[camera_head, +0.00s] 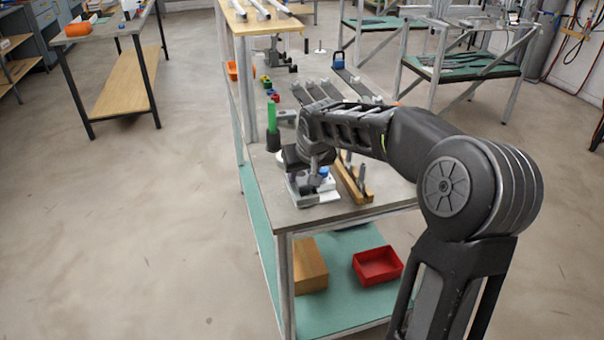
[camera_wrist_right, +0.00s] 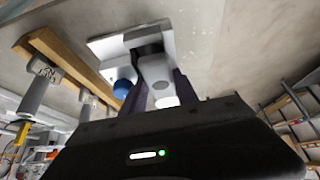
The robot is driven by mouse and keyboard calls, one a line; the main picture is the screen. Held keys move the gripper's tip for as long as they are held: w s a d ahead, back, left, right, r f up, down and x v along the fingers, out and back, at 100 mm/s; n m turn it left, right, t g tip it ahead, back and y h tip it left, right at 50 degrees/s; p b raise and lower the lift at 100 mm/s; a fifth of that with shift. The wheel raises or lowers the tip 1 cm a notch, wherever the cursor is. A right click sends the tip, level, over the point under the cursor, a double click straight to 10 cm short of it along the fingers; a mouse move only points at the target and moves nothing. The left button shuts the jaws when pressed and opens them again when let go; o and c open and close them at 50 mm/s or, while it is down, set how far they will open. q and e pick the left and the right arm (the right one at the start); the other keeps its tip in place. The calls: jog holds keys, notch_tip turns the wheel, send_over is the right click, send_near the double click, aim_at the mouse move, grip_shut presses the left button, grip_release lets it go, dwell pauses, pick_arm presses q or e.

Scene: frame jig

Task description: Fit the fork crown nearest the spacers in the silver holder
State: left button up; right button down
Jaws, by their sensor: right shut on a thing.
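My right gripper (camera_head: 313,172) is at the front of the workbench, over the silver holder (camera_head: 317,197). In the right wrist view the gripper (camera_wrist_right: 160,93) is shut on a grey fork crown (camera_wrist_right: 156,70), which sits between its two dark fingers. The holder (camera_wrist_right: 105,46) shows right at the held crown, with a blue knob (camera_wrist_right: 122,88) beside it; I cannot tell how deep the crown sits. Other fork crowns (camera_wrist_right: 38,88) stand in a wooden rack (camera_head: 348,180) to the right of the holder. Small coloured spacers (camera_head: 267,84) lie farther back. My left gripper is not in view.
A green bottle (camera_head: 272,117) stands behind the holder at the bench's left edge. Grey metal bars (camera_head: 325,90) lie toward the back. A red bin (camera_head: 377,265) and a brown box (camera_head: 309,266) are on the lower shelf. The floor at left is clear.

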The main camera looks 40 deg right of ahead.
jog(key=c, duration=0.9)
grip_release()
jog(key=shift+o, duration=0.2)
jog(key=shift+s, duration=0.1)
jog(key=shift+d, duration=0.1)
